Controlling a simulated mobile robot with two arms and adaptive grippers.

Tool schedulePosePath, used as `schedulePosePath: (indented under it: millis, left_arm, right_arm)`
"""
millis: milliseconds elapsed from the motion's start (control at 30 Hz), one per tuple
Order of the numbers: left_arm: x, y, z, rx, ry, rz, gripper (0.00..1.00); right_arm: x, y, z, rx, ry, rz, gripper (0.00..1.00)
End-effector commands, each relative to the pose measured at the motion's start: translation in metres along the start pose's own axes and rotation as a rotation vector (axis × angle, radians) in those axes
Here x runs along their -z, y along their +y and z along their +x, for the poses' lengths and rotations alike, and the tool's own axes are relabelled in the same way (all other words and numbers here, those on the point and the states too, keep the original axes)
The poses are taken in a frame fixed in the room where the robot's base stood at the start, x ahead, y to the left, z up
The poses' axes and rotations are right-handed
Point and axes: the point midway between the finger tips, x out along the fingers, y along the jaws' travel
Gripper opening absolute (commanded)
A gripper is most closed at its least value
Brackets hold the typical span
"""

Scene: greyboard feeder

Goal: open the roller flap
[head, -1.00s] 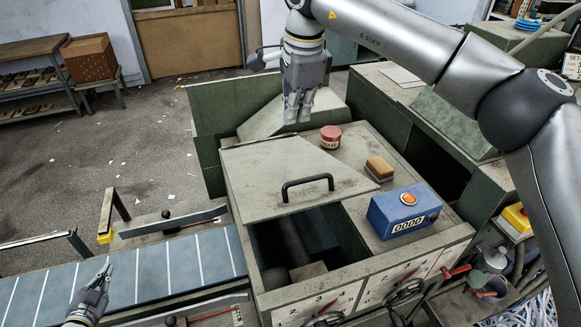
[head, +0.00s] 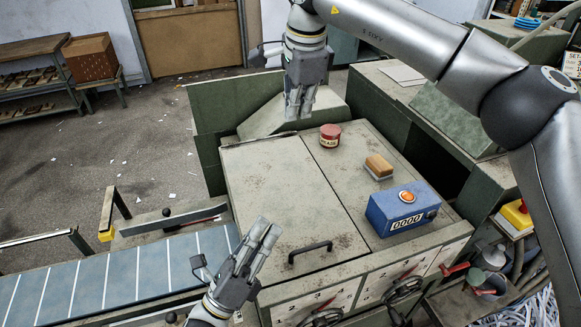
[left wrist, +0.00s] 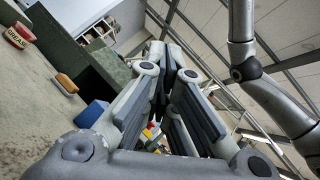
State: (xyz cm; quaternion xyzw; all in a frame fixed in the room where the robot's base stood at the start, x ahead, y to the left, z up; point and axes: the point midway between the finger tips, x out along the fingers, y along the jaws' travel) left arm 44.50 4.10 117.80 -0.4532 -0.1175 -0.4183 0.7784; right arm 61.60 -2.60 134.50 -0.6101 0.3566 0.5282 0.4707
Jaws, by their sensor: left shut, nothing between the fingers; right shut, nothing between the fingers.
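The roller flap (head: 275,185) is a grey-green speckled plate with a black handle (head: 310,248) near its front edge. In the head view it lies flat over the machine top, and the opening below is covered. My left gripper (head: 270,230) is shut and empty, over the flap's left front part and left of the handle, not holding it. Its fingers also show in the left wrist view (left wrist: 175,62). My right gripper (head: 298,112) is shut and empty, pointing down near the flap's far edge.
Right of the flap are a red-lidded tin (head: 330,136), a brush (head: 379,166) and a blue counter box (head: 403,209) with an orange button. A blue belt (head: 130,272) runs to the left. The green machine (head: 440,115) stands at the right.

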Motion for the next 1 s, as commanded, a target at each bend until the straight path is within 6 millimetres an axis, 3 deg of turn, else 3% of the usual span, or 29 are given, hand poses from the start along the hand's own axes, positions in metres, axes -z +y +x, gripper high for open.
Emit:
schedulePosePath:
  millis: [267,633,800,1000]
  left_arm:
    - [0.001,-0.011,0.031,0.022,-0.005,0.03,0.0]
    - [0.001,-0.011,0.108,0.021,-0.005,0.027,0.0]
    - [-0.018,-0.011,0.123,0.018,-0.003,0.031,0.0]
    - [-0.026,-0.011,0.131,0.016,-0.003,0.028,0.0]
  right_arm:
    - [0.0,0.0,0.0,0.0,0.0,0.0,0.0]
    - [0.0,0.0,0.0,0.0,0.0,0.0,0.0]
    - [0.0,0.0,0.0,0.0,0.0,0.0,0.0]
    - [0.0,0.0,0.0,0.0,0.0,0.0,0.0]
